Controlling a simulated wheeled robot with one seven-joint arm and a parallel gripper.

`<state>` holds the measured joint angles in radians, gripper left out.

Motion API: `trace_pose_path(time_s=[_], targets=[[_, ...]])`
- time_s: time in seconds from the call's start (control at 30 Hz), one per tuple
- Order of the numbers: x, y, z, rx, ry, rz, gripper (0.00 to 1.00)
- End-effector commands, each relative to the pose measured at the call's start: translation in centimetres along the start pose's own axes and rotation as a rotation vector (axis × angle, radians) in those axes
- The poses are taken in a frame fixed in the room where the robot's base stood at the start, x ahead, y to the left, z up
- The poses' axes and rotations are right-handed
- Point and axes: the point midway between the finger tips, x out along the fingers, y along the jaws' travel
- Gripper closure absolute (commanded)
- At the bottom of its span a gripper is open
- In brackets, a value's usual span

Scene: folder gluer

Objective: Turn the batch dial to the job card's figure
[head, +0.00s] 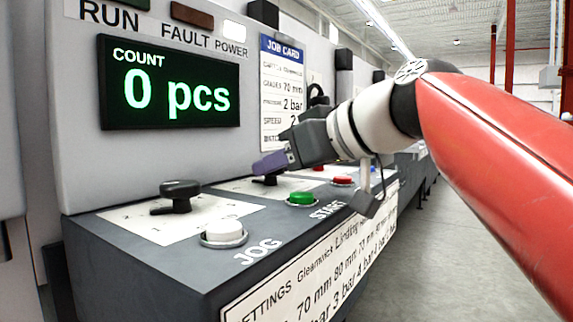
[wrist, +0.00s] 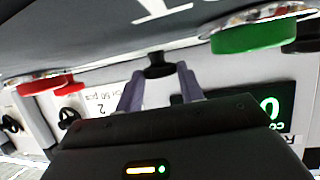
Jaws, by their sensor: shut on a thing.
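My gripper (head: 268,165) has purple fingers and reaches down to the sloping control panel. It is shut on a black dial (head: 270,180), which also shows between the fingertips in the wrist view (wrist: 158,68). The dial's label and scale are not readable, so its setting cannot be told. The job card (head: 282,95) hangs on the upright face; its lower lines are partly hidden behind my gripper in the head view. In the wrist view a strip of the job card (wrist: 97,100) shows upside down and seems to read 50 pcs. The count display (head: 170,85) reads 0 pcs.
Another black dial (head: 175,196) stands at the near left on a white plate. A white JOG button (head: 223,232), a green START button (head: 301,198) and a red button (head: 343,181) line the panel's front. A settings sheet (head: 310,270) covers the front face. The floor at right is clear.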

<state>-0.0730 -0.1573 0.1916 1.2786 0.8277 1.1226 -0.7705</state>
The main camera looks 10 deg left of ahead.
Motion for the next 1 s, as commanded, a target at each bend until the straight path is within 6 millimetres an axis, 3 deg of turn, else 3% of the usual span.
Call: trace_pose_path(time_s=[0.23, 0.27, 0.4, 0.73, 1.0], targets=[[0.0, 0.0, 0.0, 0.000, 0.000, 0.000, 0.85], [0.0, 0.0, 0.0, 0.000, 0.000, 0.000, 0.61], [0.0, 0.0, 0.0, 0.000, 0.000, -0.001, 0.43], [-0.3, 0.0, 0.0, -0.001, 0.000, 0.000, 0.43], [-4.5, 0.0, -0.1, -0.001, 0.002, 0.002, 0.43]])
